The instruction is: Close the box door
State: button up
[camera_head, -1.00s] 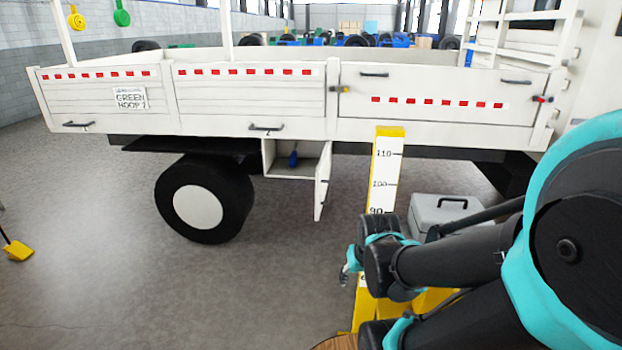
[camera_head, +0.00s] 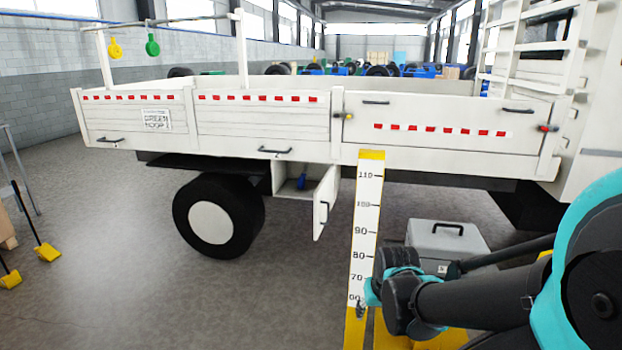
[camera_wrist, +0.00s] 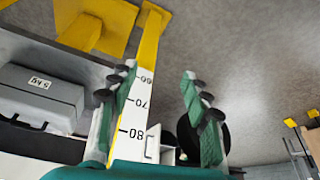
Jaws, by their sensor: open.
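The white box (camera_head: 282,181) hangs under the truck bed, just right of the rear wheel. Its door (camera_head: 326,203) is hinged on the right side and stands open toward me, with a dark handle on it. A blue item (camera_head: 301,182) is inside the box. My gripper (camera_head: 360,309) is low in front of the yellow-edged measuring post, apart from the door and nearer to me. In the wrist view my gripper (camera_wrist: 159,70) has its two green fingers spread with nothing between them. A white boxy part shows beyond the fingers there; I cannot tell whether it is the door.
The measuring post (camera_head: 367,215) stands right of the door, close to my arm. A grey case (camera_head: 447,244) is behind my arm on the right. The truck's wheel (camera_head: 212,216) is left of the box.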

aim_at(324, 194)
jog(key=i+j, duration=0.3)
jog(key=j, duration=0.15)
jog(key=i+j, duration=0.25)
jog(key=j, duration=0.2)
jog(key=i+j, duration=0.3)
jog(key=j, duration=0.15)
